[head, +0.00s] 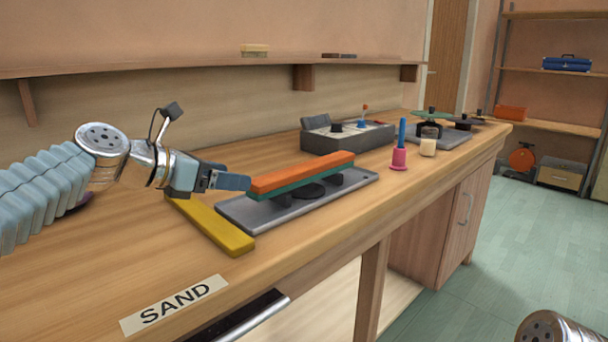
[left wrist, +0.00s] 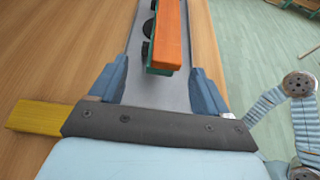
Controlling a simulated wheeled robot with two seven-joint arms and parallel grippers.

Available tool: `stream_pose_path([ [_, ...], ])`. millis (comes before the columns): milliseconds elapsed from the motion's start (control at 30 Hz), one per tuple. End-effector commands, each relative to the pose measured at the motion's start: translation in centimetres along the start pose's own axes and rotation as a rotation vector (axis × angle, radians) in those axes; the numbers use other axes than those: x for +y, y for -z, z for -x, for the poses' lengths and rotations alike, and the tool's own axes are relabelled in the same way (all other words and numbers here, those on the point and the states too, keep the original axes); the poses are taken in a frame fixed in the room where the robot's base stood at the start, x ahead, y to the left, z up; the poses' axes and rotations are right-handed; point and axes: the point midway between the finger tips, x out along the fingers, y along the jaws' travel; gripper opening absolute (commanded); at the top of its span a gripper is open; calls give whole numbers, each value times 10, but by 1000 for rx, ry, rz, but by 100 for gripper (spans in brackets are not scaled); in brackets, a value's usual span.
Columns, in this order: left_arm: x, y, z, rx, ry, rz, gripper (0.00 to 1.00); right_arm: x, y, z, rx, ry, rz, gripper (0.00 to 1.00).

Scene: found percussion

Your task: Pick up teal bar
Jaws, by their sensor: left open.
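The teal bar (head: 292,188) lies lengthwise on dark supports above a grey tray (head: 250,221). An orange bar (head: 303,172) rests on top of it and hides most of its upper face. My left gripper (head: 246,183) is open and empty at the near left end of the stacked bars. In the left wrist view, the open jaws (left wrist: 160,78) flank the line of the orange bar (left wrist: 168,38), whose near end is just ahead of them. A thin edge of the teal bar (left wrist: 159,72) shows beneath it. My right gripper is out of view.
A yellow bar (head: 222,231) lies on the bench beside the tray, below my left gripper. A pink holder with a blue handle (head: 399,158), a jar (head: 428,144) and a grey box (head: 345,137) stand farther right. A shelf runs along the wall. The front bench top is mostly clear.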

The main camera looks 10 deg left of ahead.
Motion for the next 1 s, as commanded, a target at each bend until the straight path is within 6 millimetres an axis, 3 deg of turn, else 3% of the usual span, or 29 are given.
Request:
stream_pose_path([
  [100, -1, 1, -25, 2, 3, 0, 77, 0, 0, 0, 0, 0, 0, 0],
  [367, -2, 2, -50, 1, 2, 0, 77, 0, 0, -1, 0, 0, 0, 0],
  [600, -6, 5, -87, 1, 2, 0, 77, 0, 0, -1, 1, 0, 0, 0],
  [900, -5, 5, -95, 0, 0, 0, 77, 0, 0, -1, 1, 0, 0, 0],
  [1000, -5, 5, -95, 0, 0, 0, 64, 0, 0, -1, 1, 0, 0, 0],
])
